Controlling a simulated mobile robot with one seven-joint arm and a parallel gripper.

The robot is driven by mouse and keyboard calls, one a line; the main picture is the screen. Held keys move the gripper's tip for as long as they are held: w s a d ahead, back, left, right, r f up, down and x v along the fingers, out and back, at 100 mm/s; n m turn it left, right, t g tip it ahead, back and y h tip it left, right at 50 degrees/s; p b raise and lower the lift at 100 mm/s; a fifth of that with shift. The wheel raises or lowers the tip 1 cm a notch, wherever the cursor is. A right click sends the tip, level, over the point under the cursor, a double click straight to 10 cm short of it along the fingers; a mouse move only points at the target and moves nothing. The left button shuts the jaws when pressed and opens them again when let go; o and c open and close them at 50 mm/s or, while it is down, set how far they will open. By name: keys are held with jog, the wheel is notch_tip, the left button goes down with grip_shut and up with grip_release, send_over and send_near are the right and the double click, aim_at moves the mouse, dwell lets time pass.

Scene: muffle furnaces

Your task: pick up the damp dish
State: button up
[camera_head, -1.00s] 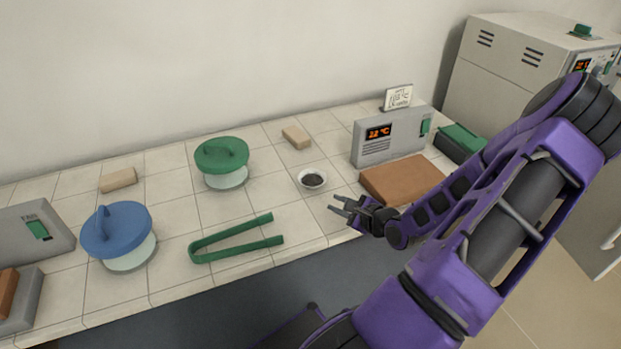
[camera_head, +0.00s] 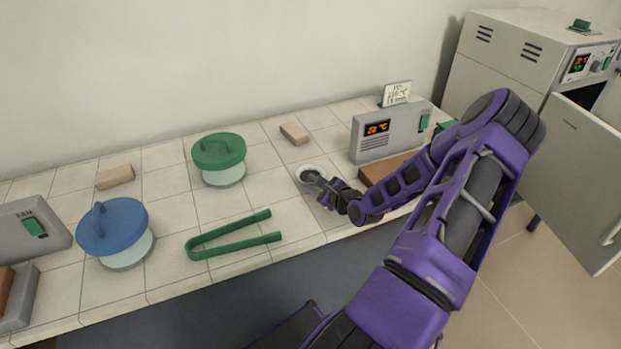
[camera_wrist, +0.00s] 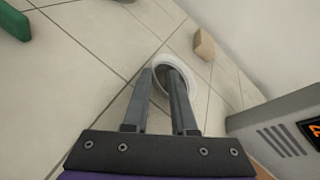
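The dish is a small round white bowl (camera_head: 303,169) on the tiled bench; earlier it showed dark contents, now mostly covered by my fingers. My gripper (camera_head: 313,178) is at the dish, its fingertips over the dish's near side. In the wrist view the dish's pale rim (camera_wrist: 184,58) shows beyond and beside my fingers. There my gripper (camera_wrist: 159,73) has its two fingers apart, one near the left of the rim and one over the bowl. I cannot tell whether either finger touches the dish. The dish appears to rest on the bench.
A green-lidded jar (camera_head: 219,158), a blue-lidded jar (camera_head: 114,232) and green tongs (camera_head: 235,236) stand or lie to the left. A tan block (camera_head: 294,133) lies behind. A grey controller (camera_head: 390,132) and brown board (camera_head: 384,168) are right. A furnace (camera_head: 500,60) stands far right.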

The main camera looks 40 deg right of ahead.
aim_at(299, 177)
jog(key=x, duration=0.5)
jog(key=shift+a, duration=0.1)
grip_shut()
jog(key=shift+r, duration=0.1)
